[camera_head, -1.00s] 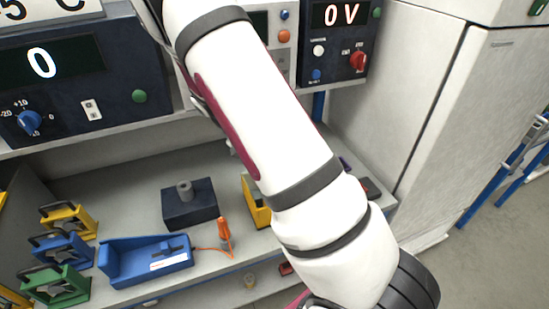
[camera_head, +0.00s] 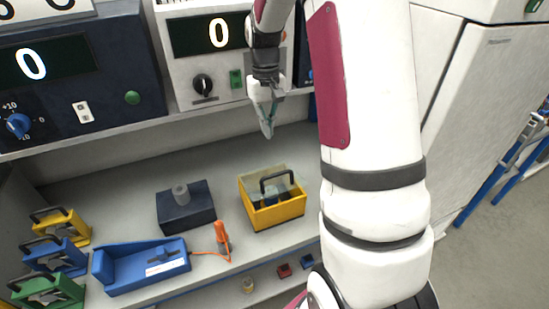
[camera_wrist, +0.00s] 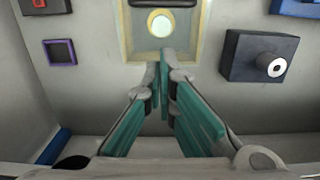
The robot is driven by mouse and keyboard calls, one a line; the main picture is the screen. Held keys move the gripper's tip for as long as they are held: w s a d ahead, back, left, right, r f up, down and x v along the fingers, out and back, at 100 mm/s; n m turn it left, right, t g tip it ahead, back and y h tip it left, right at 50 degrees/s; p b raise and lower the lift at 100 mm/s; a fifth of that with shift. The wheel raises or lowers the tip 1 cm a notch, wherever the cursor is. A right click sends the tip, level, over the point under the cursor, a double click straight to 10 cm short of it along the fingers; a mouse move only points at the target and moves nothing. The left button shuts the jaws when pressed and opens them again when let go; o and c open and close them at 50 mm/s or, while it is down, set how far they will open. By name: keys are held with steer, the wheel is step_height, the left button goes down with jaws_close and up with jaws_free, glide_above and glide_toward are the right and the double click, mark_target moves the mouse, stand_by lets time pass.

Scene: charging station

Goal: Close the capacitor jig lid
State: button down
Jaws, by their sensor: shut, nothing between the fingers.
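The capacitor jig, a yellow box (camera_head: 277,217), stands on the bench in the head view. Its clear lid (camera_head: 256,183) with a black handle appears raised at a slant over the box; its exact angle is hard to tell. Dark parts show inside. My gripper (camera_head: 267,134) points down above and behind the jig, apart from it, shut and empty. In the wrist view, my gripper's teal fingertips (camera_wrist: 163,70) are together, and the jig's yellow frame (camera_wrist: 133,47) lies beyond them at the top, with a pale round shape inside it.
A dark block with a grey cylinder (camera_head: 187,212) stands left of the jig. A blue tray-like device (camera_head: 142,270) and an orange plug (camera_head: 222,238) with its cord lie in front. Several coloured jigs (camera_head: 59,257) stand at far left. Instrument panels (camera_head: 207,60) overhang the bench.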

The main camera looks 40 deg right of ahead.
mark_target(278, 173)
steer(key=s+f, duration=0.1)
steer(key=f, duration=0.1)
steer(key=s+f+p, duration=0.1)
steer(key=f, duration=0.2)
steer(key=s+f+p, duration=0.1)
steer(key=f, duration=0.1)
steer(key=shift+a+f, duration=0.3)
steer(key=shift+a, duration=0.1)
steer(key=shift+s+a+f, duration=0.1)
steer(key=shift+s+f, duration=0.1)
steer(key=shift+f, duration=0.25)
steer(key=s+f, duration=0.1)
steer(key=s+f+p, duration=0.1)
steer(key=s+f, duration=0.1)
steer(key=shift+a+f, duration=0.15)
steer(key=shift+a, duration=0.25)
